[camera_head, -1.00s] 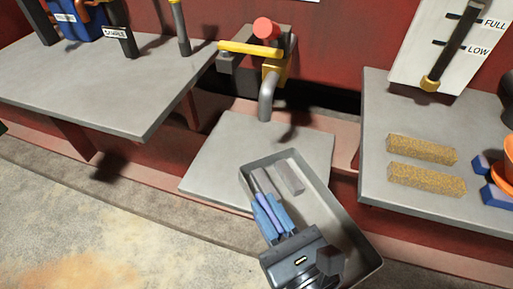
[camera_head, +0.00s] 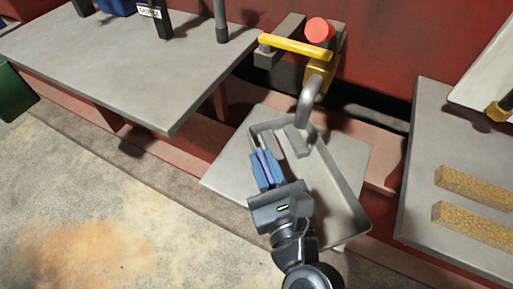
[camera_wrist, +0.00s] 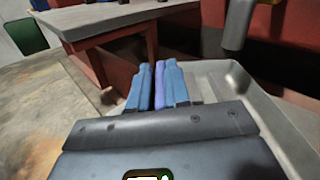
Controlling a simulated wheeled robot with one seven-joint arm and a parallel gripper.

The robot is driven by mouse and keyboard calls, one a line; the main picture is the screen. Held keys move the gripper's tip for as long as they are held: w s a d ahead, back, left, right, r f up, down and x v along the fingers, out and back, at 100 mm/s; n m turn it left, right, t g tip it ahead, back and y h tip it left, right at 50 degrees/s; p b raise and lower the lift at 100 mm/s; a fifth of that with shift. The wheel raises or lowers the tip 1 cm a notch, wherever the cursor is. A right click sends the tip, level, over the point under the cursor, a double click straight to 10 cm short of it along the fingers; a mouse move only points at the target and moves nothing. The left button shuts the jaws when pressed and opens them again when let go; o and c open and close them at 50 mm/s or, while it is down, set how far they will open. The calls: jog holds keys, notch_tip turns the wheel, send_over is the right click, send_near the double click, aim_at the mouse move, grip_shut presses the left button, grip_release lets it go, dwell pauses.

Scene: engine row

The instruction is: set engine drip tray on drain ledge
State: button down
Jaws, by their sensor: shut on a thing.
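The grey drip tray (camera_head: 325,180) is a shallow open box. In the head view it lies over the square grey drain ledge (camera_head: 226,172), its far end under the grey spout (camera_head: 307,102). Its near end reaches past the ledge's front right edge. I cannot tell whether it touches the ledge. My gripper (camera_head: 262,158) is shut on the tray's left side, with a purple strip between its blue fingers. In the wrist view the fingers (camera_wrist: 158,82) hide part of the tray (camera_wrist: 272,108). Two grey blocks (camera_head: 297,141) show inside the tray's far end.
A yellow-handled valve (camera_head: 295,47) with a red knob stands above the spout. A grey bench (camera_head: 130,70) is at left, with a gap before the ledge. A right bench (camera_head: 440,150) holds two tan bars (camera_head: 470,222). Concrete floor at front left is open.

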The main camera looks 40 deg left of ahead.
aim_at(257, 148)
jog(key=x, duration=0.5)
jog(key=shift+w+a, duration=0.1)
jog(key=shift+f+b, duration=1.25)
jog(key=shift+f, duration=0.45)
jog(key=shift+f, duration=0.15)
jog(key=c, duration=1.1)
grip_release()
jog(key=v, duration=1.2)
jog(key=shift+b, duration=0.3)
